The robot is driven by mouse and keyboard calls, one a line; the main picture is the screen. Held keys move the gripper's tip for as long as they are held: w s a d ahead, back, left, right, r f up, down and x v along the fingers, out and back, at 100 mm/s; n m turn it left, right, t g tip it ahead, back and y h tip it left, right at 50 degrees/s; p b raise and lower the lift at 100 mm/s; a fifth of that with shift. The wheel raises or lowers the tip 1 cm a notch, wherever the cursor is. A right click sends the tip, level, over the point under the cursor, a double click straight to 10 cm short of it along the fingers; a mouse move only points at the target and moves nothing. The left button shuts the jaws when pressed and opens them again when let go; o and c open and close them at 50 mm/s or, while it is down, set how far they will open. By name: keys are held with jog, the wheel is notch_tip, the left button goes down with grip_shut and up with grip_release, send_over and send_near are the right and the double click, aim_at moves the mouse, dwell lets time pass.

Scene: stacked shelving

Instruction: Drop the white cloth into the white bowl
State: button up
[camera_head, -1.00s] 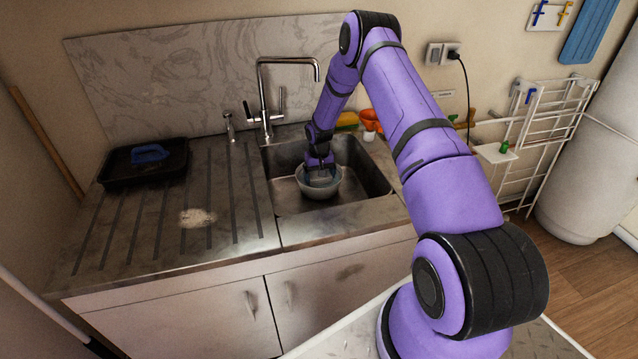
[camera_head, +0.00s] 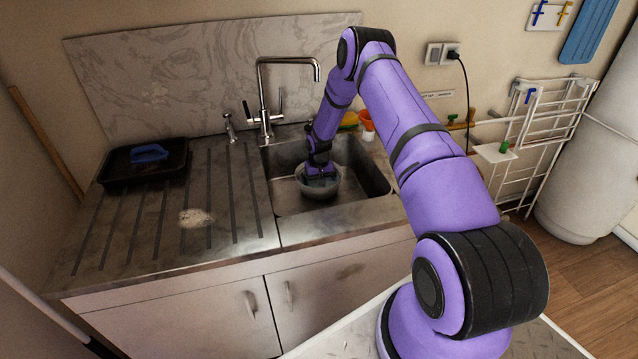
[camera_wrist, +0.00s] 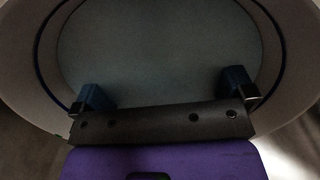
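The white bowl (camera_head: 318,191) sits in the sink and looks grey in the shade. My gripper (camera_head: 320,177) points down at the bowl, its tips over or inside the bowl's mouth. In the wrist view the bowl (camera_wrist: 25,50) fills most of the picture, with a dark blue ring inside its rim and a plain grey-blue bottom. The two blue fingertips of my gripper (camera_wrist: 166,92) stand wide apart there, with nothing seen between them. A small crumpled whitish patch, perhaps the white cloth (camera_head: 196,218), lies on the ribbed drainboard left of the sink.
The sink (camera_head: 362,170) has raised walls around the bowl, and a tall tap (camera_head: 263,95) stands behind it. A black tray (camera_head: 143,170) with a blue item (camera_head: 149,153) is at the back left. An orange container (camera_head: 367,120) stands behind the sink. Much of the drainboard is clear.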

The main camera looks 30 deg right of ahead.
notch_tip(320, 180, up, 12)
jog(key=shift+r, duration=0.15)
dwell(0.4)
dwell(0.4)
